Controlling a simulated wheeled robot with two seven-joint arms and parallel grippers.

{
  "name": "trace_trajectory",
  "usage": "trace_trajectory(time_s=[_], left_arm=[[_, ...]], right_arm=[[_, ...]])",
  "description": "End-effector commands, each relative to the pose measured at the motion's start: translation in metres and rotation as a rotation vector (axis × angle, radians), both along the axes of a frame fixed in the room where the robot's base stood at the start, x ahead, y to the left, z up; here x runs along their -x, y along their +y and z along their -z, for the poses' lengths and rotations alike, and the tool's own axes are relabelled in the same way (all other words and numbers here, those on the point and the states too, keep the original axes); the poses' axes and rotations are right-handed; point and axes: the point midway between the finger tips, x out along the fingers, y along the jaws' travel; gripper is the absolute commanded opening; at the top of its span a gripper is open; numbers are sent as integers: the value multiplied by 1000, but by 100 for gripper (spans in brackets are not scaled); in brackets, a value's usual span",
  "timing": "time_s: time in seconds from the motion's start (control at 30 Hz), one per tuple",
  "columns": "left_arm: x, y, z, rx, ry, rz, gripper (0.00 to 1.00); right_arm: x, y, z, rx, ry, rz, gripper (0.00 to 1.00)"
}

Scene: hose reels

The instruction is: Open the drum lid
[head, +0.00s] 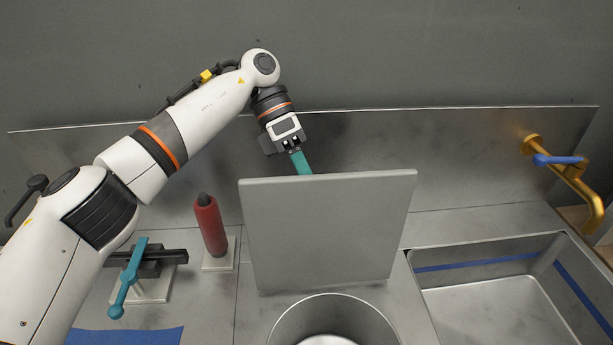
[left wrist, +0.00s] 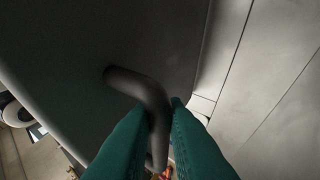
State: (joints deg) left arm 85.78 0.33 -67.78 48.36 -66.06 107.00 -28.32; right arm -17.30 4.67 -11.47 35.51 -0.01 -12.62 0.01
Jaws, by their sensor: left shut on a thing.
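The drum lid (head: 328,232) is a flat grey square panel. In the head view it stands nearly upright at the back of the round metal drum (head: 335,304), whose mouth is uncovered at the bottom edge. My left gripper (head: 303,166) reaches over from the left to behind the lid's top edge, and the lid hides its fingertips. In the left wrist view its green fingers (left wrist: 160,112) are shut on the dark bent handle (left wrist: 150,90), which sticks out from the lid's shadowed face (left wrist: 130,40). My right gripper is not in view.
A red cylinder (head: 211,226) stands on a white base left of the lid. A teal lever (head: 129,277) on a dark block is further left, by a blue mat (head: 125,336). At right are a metal sink (head: 480,305) and a brass tap (head: 574,172). A low metal backsplash (head: 460,155) runs behind.

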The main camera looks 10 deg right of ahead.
Motion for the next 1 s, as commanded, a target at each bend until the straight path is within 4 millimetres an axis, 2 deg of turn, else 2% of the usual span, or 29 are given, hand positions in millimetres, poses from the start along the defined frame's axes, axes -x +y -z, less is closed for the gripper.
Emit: trace_trajectory(time_s=[0.03,0.07,0.1,0.2,0.57,0.67,1.0], left_arm=[[1,1,11,-18,7,3,0],[1,1,11,-18,7,3,0],[1,1,11,-18,7,3,19],[1,0,9,-14,5,2,34],[1,0,0,-8,3,1,34],[0,0,-14,-7,1,0,34],[1,-1,-77,-10,3,1,34]], right_arm=[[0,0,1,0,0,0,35],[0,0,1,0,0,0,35],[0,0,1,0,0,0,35],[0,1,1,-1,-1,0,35],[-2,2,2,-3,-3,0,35],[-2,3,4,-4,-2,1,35],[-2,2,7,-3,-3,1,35]])
